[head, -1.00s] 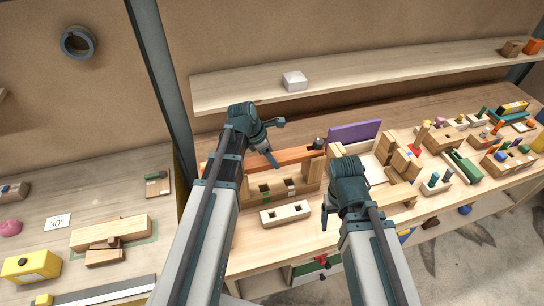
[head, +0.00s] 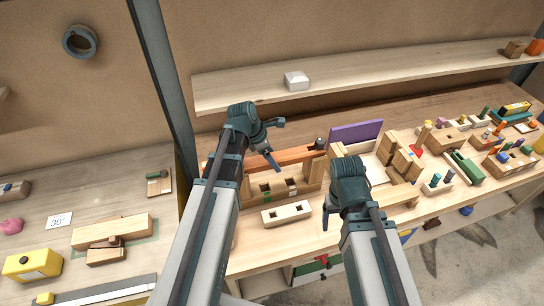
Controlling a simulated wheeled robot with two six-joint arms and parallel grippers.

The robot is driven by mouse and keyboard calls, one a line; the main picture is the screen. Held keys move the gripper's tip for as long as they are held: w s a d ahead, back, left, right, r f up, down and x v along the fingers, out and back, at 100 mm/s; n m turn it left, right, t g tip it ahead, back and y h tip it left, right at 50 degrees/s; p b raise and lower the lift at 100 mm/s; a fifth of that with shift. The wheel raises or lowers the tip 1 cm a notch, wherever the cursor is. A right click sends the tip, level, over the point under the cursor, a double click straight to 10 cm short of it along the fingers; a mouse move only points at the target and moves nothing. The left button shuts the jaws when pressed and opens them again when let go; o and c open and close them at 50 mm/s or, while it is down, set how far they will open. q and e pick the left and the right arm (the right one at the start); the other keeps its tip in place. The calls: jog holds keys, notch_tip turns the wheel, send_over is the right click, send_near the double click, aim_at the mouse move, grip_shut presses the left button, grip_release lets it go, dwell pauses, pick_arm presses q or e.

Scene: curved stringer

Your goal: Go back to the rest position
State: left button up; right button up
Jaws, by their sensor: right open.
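My left arm comes in from the lower left, and its gripper (head: 272,158) hangs over the back of the bench near a wooden frame with an orange-brown top bar (head: 292,154). Its jaws are small and partly turned away, so I cannot tell whether they are open. My right arm comes up from the bottom, and its gripper (head: 326,212) points down beside the bench's front part. It is open and I see nothing in it. Much of the right gripper is hidden behind its own wrist.
A pale block with square holes (head: 286,214) lies between my arms. A purple panel (head: 355,133) stands behind. Several wooden blocks and toys crowd the right side. A shelf (head: 360,81) with a white box (head: 296,80) runs above. A side table (head: 35,205) stands left.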

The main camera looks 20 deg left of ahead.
pick_arm(q)
jog(key=shift+w+d, duration=0.1)
jog(key=shift+d, duration=0.05)
jog(key=shift+r+p, duration=0.5)
jog(key=p+v, duration=0.8)
jog(key=v, duration=0.1)
jog(key=shift+f, duration=0.15)
